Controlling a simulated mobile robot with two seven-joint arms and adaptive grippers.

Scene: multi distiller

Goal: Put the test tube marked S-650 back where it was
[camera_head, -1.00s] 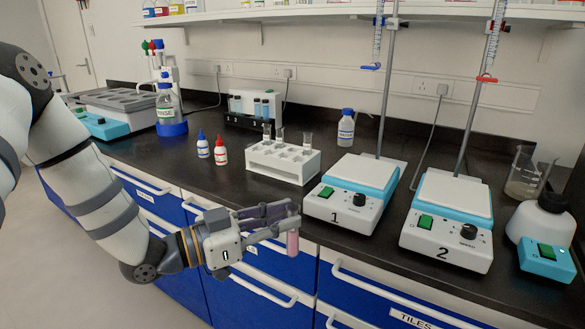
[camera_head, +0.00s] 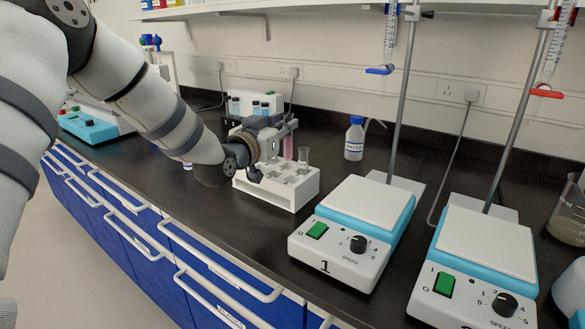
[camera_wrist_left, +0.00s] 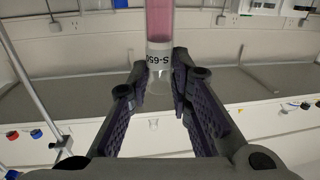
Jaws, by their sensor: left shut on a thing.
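The test tube marked S-650 (camera_wrist_left: 160,52) holds pink liquid, and its label reads upside down in the left wrist view. My left gripper (camera_wrist_left: 160,82) is shut on it, with a finger on each side of the label end. In the head view the pink tube (camera_head: 288,147) hangs upright over the back part of the white test tube rack (camera_head: 293,196). My left gripper (camera_head: 286,124) is above the rack and hides part of it. I cannot tell whether the tube's lower end is in a hole. Another tube (camera_head: 303,159) stands at the rack's right end.
Stirrer 1 (camera_head: 325,244) stands right of the rack, with a stand rod (camera_head: 398,110) behind it. Stirrer 2 (camera_head: 470,292) is further right. A blue-capped water bottle (camera_head: 354,140) stands behind. Dark bench (camera_head: 225,215) in front of the rack is clear.

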